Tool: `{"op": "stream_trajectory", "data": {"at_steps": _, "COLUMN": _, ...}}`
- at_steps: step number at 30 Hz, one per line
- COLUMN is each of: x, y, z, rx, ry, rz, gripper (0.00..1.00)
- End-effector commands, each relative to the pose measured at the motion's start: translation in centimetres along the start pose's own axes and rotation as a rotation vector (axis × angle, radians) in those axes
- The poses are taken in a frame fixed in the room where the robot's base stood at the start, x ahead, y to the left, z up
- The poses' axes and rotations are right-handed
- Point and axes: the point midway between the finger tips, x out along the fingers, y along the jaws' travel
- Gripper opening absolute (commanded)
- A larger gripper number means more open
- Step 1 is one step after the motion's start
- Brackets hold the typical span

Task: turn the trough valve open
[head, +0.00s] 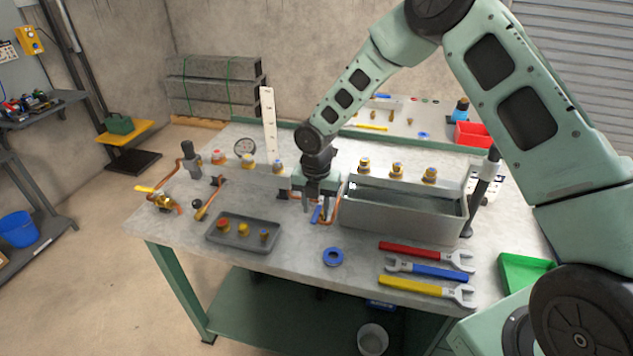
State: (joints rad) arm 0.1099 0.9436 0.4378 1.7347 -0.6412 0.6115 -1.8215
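The metal trough (400,218) stands on the workbench, right of centre. A copper pipe (337,207) runs at its left end. A small blue lever (316,214), which looks like the trough valve's handle, shows just left of this pipe. My gripper (318,205) points down right over the blue lever and hides most of the valve body. Its fingers are small and overlap the valve, so I cannot tell whether they touch or grip the lever.
A grey tray (243,234) with several fittings lies left of the gripper. A blue tape ring (333,257) and red, blue and yellow wrenches (425,270) lie in front. A yellow-handled brass valve (160,201) is at the left edge. Several brass fittings stand behind the trough.

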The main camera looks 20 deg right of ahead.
Motion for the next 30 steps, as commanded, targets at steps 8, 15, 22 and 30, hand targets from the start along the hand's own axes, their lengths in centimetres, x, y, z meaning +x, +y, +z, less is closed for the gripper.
{"op": "stream_trajectory", "data": {"at_steps": 8, "x": -5.5, "y": 0.0, "z": 0.2, "rx": 0.002, "ry": -0.006, "rz": 0.004, "gripper": 0.37}}
{"op": "stream_trajectory", "data": {"at_steps": 15, "x": -11.2, "y": 0.0, "z": 0.1, "rx": 0.001, "ry": -0.005, "rz": 0.004, "gripper": 0.37}}
{"op": "stream_trajectory", "data": {"at_steps": 22, "x": -15.1, "y": 0.0, "z": 0.1, "rx": 0.000, "ry": -0.004, "rz": 0.003, "gripper": 0.37}}
{"op": "stream_trajectory", "data": {"at_steps": 30, "x": -16.6, "y": -0.1, "z": 0.1, "rx": 0.000, "ry": -0.002, "rz": 0.000, "gripper": 0.37}}
